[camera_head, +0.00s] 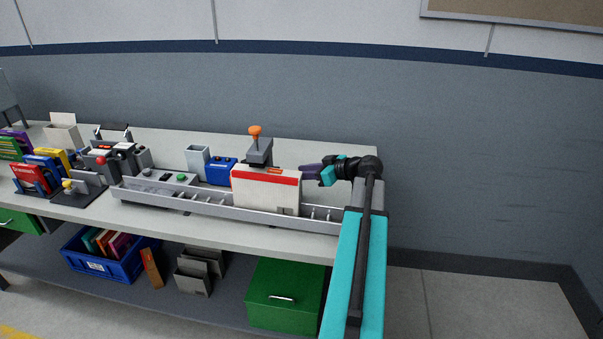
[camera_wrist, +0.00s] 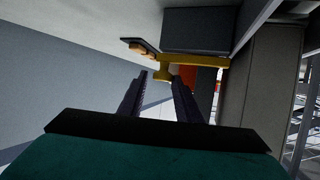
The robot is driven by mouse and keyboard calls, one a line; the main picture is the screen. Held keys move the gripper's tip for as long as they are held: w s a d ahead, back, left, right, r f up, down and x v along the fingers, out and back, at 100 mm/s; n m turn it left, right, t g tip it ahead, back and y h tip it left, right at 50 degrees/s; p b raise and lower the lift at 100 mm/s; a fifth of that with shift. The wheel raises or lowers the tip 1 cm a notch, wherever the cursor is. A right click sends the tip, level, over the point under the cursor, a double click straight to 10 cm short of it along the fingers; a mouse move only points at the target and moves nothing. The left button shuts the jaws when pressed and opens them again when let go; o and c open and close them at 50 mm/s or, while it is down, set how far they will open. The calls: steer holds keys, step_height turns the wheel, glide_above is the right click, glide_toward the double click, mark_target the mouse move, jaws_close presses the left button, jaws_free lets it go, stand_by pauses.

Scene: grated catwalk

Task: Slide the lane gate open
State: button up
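A white panel with a red band along its top, which looks like the lane gate (camera_head: 265,192), stands upright across the grey roller lane (camera_head: 215,207) on the bench. Behind it rises a grey block (camera_head: 259,152) with an orange knob (camera_head: 255,130) on top. My gripper (camera_head: 303,172) is just right of the panel's upper right corner, pointing left. In the wrist view my gripper (camera_wrist: 163,82) has its two dark fingers apart with nothing clearly held. A yellow bar (camera_wrist: 208,61) and an orange piece (camera_wrist: 188,75) lie just beyond the fingertips. Contact cannot be told.
Coloured binders (camera_head: 30,178) are at far left. A green drawer unit (camera_head: 284,295) and a blue crate (camera_head: 110,262) are below. The wall is behind.

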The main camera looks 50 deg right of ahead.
steer(key=b+v, duration=0.2)
steer(key=v, duration=1.1)
steer(key=shift+s+r+b, duration=0.15)
steer(key=shift+b, duration=0.2)
stand_by(5.0)
